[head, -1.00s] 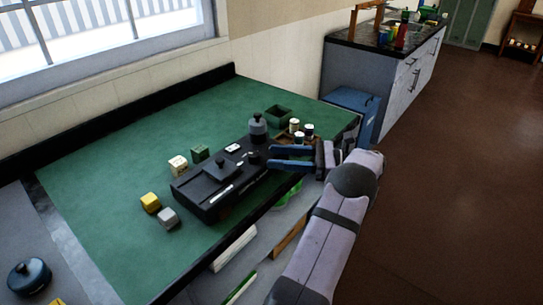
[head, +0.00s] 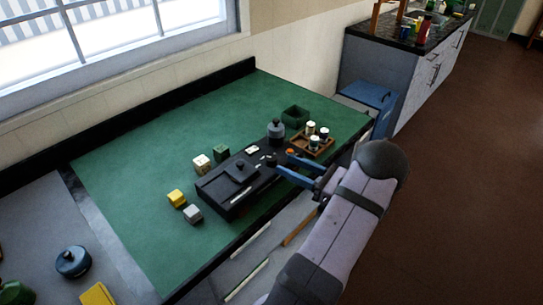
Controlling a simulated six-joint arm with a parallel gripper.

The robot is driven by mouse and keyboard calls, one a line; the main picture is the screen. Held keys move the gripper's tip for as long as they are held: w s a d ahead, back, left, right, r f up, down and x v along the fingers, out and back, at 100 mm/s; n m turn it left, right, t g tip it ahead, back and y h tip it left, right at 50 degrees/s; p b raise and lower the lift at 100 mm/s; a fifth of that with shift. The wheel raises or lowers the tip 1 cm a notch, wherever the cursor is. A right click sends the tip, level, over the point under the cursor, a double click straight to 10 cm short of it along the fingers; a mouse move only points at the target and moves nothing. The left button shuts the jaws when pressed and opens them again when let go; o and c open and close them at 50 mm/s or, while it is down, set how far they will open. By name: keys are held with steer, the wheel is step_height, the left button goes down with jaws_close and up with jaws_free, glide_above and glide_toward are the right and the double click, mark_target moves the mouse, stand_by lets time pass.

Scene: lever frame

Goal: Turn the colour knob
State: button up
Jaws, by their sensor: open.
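A low black box (head: 215,190) lies near the front edge of the green-topped bench. It has a raised plate with a dark knob, a pale slot in front, and small fittings at its right end. A small dark knob (head: 271,161) stands at that right end; I cannot tell its markings or whether it is the colour knob. My gripper (head: 283,163) has blue fingers spread apart at the box's right end, close to this knob. It holds nothing visible. A small orange-red piece (head: 290,152) shows by the upper finger. Whether the fingers touch anything is unclear.
A brown tray (head: 327,148) with several small bottles stands just behind my gripper. A grey domed object (head: 276,130) and a green open box (head: 295,117) are further back. The bench's back left is clear.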

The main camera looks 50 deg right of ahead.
mark_target(276, 160)
steer(key=shift+d+f+n, duration=0.2)
steer(key=shift+f+n, duration=0.1)
steer(key=shift+n, duration=0.3)
steer(key=shift+w, duration=0.15)
steer(key=w+p, duration=0.1)
steer(key=w, duration=0.1)
steer(key=w+a+p, duration=0.1)
steer(key=w, duration=0.2)
steer(key=shift+w+r, duration=0.1)
steer(key=shift+w, duration=0.1)
steer(key=shift+w+a+p, duration=0.15)
steer(key=shift+w+p, duration=0.25)
steer(key=shift+w, duration=0.4)
steer(key=c, duration=1.1)
steer(key=shift+b, duration=0.3)
